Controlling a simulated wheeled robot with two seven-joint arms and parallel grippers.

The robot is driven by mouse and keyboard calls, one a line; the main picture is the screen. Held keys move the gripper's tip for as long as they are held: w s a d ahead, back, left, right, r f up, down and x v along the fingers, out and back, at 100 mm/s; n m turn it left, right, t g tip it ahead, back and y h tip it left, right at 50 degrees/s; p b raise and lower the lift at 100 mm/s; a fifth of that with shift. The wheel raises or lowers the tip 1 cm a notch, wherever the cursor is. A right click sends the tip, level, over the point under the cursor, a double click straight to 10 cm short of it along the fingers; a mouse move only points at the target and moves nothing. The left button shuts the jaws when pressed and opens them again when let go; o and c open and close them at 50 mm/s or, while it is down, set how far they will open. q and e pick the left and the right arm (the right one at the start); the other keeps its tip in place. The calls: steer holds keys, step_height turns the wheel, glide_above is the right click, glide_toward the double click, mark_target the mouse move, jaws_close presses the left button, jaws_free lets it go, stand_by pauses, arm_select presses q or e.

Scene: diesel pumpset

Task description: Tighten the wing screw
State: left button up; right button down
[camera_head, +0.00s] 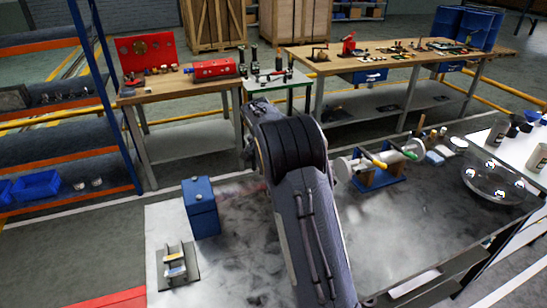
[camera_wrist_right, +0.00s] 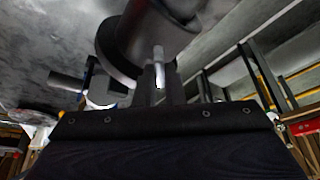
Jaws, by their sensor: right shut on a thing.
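In the right wrist view, my right gripper (camera_wrist_right: 166,86) is shut at the underside of a dark grey cylindrical part with a wide flange (camera_wrist_right: 118,42). A small pale metal pin (camera_wrist_right: 158,53) stands between the fingertips and looks like part of the wing screw; its wings cannot be made out. In the head view, my thick dark right arm crosses the middle of the bench and hides its own gripper and whatever it holds. My left gripper is in neither view.
A wooden table (camera_head: 160,92) and a blue-orange rack (camera_head: 60,161) stand at the left.

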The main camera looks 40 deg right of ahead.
steer(key=c, duration=1.5)
jaws_free()
steer(key=b+v, duration=0.1)
steer(key=v, duration=0.6)
steer(key=shift+a+r, duration=0.15)
steer(key=shift+r, duration=0.25)
